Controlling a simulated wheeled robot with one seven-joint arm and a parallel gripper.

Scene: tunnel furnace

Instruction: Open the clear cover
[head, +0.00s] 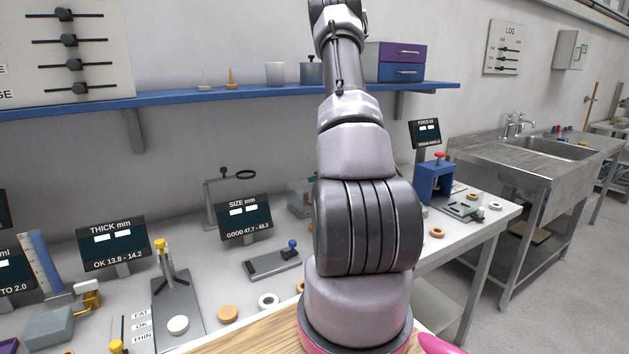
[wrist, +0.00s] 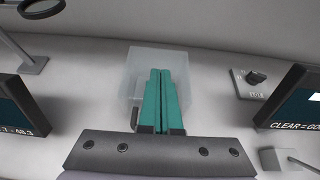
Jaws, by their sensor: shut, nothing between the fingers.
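The clear cover (wrist: 138,66) is a pale see-through box on the bench, straight ahead in the wrist view. In the head view the cover (head: 298,196) shows partly, with my arm hiding its right side. My gripper (wrist: 160,74) has two green fingers, shut together and empty. The fingers overlap the middle of the cover in the wrist view; I cannot tell whether they touch it. A small dark part (wrist: 134,118) shows just left of the fingers by the cover's near edge. The cover looks closed.
A SIZE screen (head: 245,216) stands left of the cover, and a magnifier ring (wrist: 42,9) is at the upper left. A plate with a dark knob (wrist: 255,77) and a CLEAR screen (wrist: 291,103) stand to the right. A blue shelf (head: 245,93) runs along the wall above.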

